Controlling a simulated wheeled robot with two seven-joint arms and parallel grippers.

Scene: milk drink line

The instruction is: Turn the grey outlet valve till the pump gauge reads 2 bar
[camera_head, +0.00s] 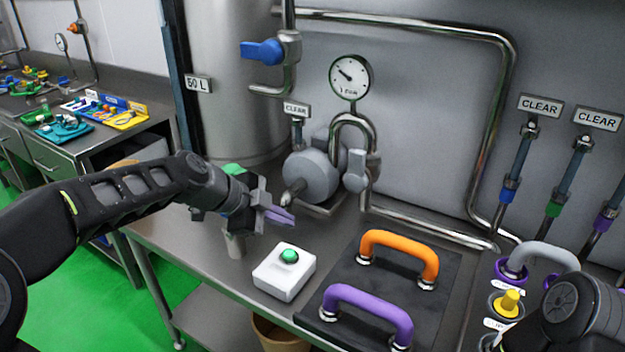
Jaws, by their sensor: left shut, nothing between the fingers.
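The round pump gauge (351,76) stands on a pipe above the grey pump (311,176). Its needle points to the upper left; the scale is too small to read. What looks like the grey outlet valve (356,168) sits on the pipe just right of the pump, its grey handle hanging roughly upright. My left gripper (284,217) is shut and empty, with its purple-grey fingers pointing right. It is in front of and below the pump, apart from the valve. My right arm shows at the lower right corner, but its fingers do not show.
A white box with a green button (289,257) stands below my left gripper. Orange (400,250) and purple (365,305) curved pipes lie on a dark mat. A blue valve handle (262,52) is on the tank pipe. Capped hoses hang at the right.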

